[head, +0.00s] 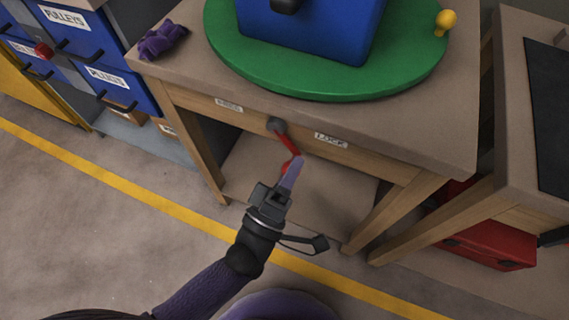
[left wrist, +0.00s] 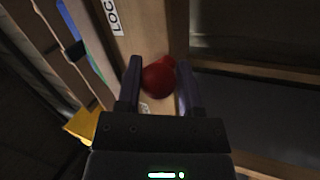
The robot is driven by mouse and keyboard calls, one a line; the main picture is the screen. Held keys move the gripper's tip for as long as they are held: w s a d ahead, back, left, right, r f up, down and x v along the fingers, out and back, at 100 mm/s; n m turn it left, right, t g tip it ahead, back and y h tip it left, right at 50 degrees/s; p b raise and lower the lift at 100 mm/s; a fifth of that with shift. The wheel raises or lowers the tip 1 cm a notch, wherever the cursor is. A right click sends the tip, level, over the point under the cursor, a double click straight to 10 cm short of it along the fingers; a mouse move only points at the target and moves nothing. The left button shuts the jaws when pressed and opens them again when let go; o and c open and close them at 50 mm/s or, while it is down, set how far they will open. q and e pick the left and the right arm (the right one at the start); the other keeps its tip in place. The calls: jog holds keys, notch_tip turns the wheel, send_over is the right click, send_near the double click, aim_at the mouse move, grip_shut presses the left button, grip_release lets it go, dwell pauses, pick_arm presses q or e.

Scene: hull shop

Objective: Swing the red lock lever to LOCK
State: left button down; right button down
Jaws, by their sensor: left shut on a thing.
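The red lock lever (head: 287,145) hangs from a dark round pivot (head: 277,125) on the front rail of the wooden bench. It points down and slightly right, between a left label that looks like FREE (head: 229,104) and the LOCK label (head: 330,141). My left gripper (head: 293,172) is shut on the lever's lower end. In the left wrist view the red knob (left wrist: 158,77) sits between the two fingers (left wrist: 160,85), with part of the LOCK label (left wrist: 113,15) at the upper left. My right gripper is not in view.
A green turntable (head: 300,82) with a blue block (head: 315,30) and a yellow knob (head: 445,20) is on the bench top. Bench legs flank the lever. Blue drawers (head: 120,85) stand left, a red box (head: 490,245) lower right.

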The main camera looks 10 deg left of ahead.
pick_arm(q)
jog(key=shift+d+r+n+t+y, duration=0.3)
jog(key=shift+n+y, duration=0.3)
jog(key=shift+n, duration=0.3)
jog(key=shift+r, duration=0.1)
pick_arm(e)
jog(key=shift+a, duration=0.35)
pick_arm(q)
jog(key=shift+c, duration=1.5)
grip_release()
jog(key=shift+s, duration=0.1)
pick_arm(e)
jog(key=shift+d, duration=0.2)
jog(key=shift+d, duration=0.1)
